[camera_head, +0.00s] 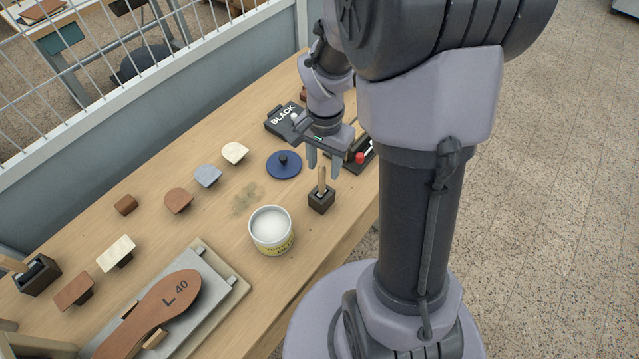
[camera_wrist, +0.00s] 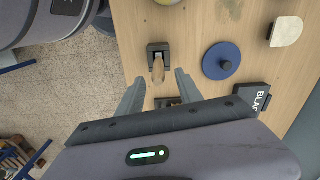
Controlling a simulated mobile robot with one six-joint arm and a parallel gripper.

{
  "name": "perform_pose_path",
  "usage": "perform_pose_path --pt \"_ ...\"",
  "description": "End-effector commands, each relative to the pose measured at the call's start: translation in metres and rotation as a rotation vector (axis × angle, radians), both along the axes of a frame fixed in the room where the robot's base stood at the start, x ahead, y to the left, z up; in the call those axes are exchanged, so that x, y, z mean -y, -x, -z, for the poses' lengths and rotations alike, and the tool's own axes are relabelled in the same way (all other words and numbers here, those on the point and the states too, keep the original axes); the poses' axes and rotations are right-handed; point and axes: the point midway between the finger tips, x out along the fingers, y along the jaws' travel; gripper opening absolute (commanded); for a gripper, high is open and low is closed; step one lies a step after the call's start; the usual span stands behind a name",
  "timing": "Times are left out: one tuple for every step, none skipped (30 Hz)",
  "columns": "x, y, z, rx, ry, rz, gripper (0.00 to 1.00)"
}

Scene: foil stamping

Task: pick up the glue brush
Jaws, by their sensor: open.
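The glue brush (camera_head: 322,179) stands upright in a small dark square holder (camera_head: 321,201) on the wooden bench; only its light wooden handle shows, and its lower end is hidden in the holder. In the wrist view the brush handle (camera_wrist: 158,70) rises from the holder (camera_wrist: 153,47). My gripper (camera_head: 323,172) is open and points down just above the holder. In the wrist view its two fingers (camera_wrist: 160,80) lie on either side of the handle's line, apart from it. Nothing is held.
A white glue pot (camera_head: 271,230) stands left of the holder. A blue round lid (camera_head: 284,165) with a knob and a box marked BLACK (camera_head: 285,121) lie behind. Several knobbed samples and a sole marked L 40 (camera_head: 150,315) lie further left. A mesh fence borders the bench's back.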

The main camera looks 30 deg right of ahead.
Motion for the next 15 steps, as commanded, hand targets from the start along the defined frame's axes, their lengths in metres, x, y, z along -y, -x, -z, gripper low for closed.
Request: perform_pose_path --pt "-0.002 0.002 0.011 -0.003 -0.001 -0.002 0.42" --pt "-0.004 0.003 0.018 -0.004 -0.001 -0.003 0.42" --pt "-0.006 0.004 0.027 -0.005 -0.001 -0.003 0.42" --pt "-0.008 0.005 0.033 -0.004 0.0 -0.003 0.42" --pt "-0.008 0.005 0.038 -0.004 0.0 -0.003 0.42" --pt "-0.008 0.005 0.044 -0.003 -0.001 -0.002 0.42" --pt "-0.008 0.005 0.048 -0.003 -0.001 -0.002 0.42" --pt "-0.008 0.005 0.05 -0.003 -0.001 -0.002 0.42" --pt "-0.007 0.004 0.051 -0.002 -0.001 -0.002 0.42" --pt "-0.007 0.004 0.051 -0.001 0.0 -0.002 0.42" --pt "-0.007 0.004 0.051 0.0 -0.001 -0.002 0.42" --pt "-0.007 0.004 0.05 0.0 0.0 -0.002 0.42" --pt "-0.007 0.004 0.05 0.0 0.0 -0.002 0.42" --pt "-0.007 0.004 0.05 0.0 0.0 -0.002 0.42" --pt "-0.007 0.004 0.05 0.0 0.0 -0.002 0.41"
